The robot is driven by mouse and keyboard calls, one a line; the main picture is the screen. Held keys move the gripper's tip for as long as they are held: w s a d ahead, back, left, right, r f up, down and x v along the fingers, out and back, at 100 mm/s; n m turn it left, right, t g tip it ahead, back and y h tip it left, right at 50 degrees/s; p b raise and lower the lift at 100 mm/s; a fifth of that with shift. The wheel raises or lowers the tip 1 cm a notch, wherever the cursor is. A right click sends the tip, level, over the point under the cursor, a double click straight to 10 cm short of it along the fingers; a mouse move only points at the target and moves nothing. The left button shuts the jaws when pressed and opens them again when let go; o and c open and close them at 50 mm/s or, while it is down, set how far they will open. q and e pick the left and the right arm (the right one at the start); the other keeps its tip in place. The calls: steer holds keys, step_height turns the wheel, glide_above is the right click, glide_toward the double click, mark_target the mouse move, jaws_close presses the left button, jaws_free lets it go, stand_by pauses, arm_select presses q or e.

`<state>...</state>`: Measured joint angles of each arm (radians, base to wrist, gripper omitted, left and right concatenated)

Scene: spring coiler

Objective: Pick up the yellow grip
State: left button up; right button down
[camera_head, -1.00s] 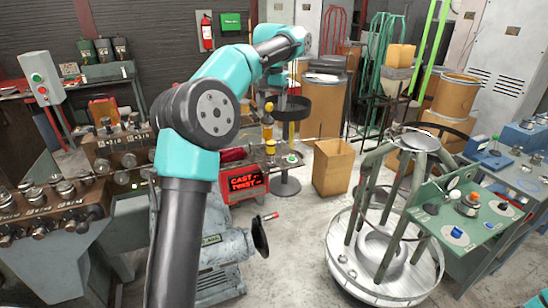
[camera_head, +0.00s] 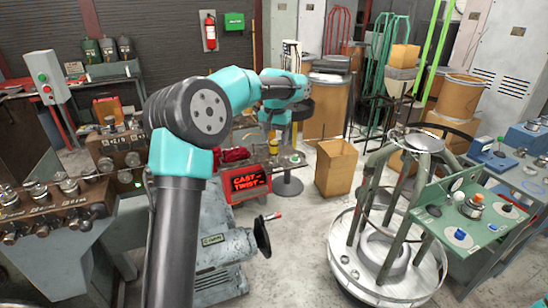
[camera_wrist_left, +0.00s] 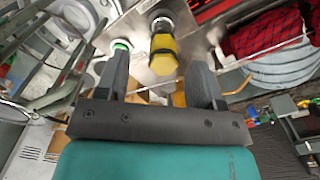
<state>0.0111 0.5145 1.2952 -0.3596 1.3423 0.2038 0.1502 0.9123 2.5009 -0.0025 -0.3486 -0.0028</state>
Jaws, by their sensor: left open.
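The yellow grip (camera_wrist_left: 163,58) stands on a grey metal surface (camera_wrist_left: 143,40) in the left wrist view, dark at its far end. It also shows in the head view as a small yellow shape (camera_head: 273,147) on the bench behind the red sign. My left gripper (camera_wrist_left: 158,68) is open. Its two dark fingers are on either side of the grip's line, with the grip seen between and beyond them. I cannot tell how far above it they are. In the head view the left gripper (camera_head: 270,130) is small and partly hidden by my own arm. My right gripper is not in view.
A green-topped fitting (camera_wrist_left: 121,46) is close to one finger. Red patterned cloth (camera_wrist_left: 262,32) lies on the other side. In the head view, a red "CAST TWIST" sign (camera_head: 249,184) is at the bench front, and a cardboard box (camera_head: 336,168) stands to its right.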

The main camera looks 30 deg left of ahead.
arm_select(q)
steer(key=shift+w+a+f, duration=0.1)
steer(key=shift+a+f, duration=0.05)
steer(key=shift+f, duration=1.15)
steer(key=shift+w+a+f, duration=0.1)
steer(key=shift+f, duration=1.2)
steer(key=shift+c, duration=0.2)
jaws_close()
steer(key=shift+r, duration=0.1)
steer(key=shift+s+r, duration=0.1)
steer(key=shift+r, duration=1.7)
steer(key=s+d+r, duration=0.1)
steer(key=s+d, duration=0.7)
steer(key=s, duration=0.5)
steer(key=shift+s+d, duration=0.2)
steer(key=shift+s, duration=0.1)
steer(key=shift+r, duration=0.1)
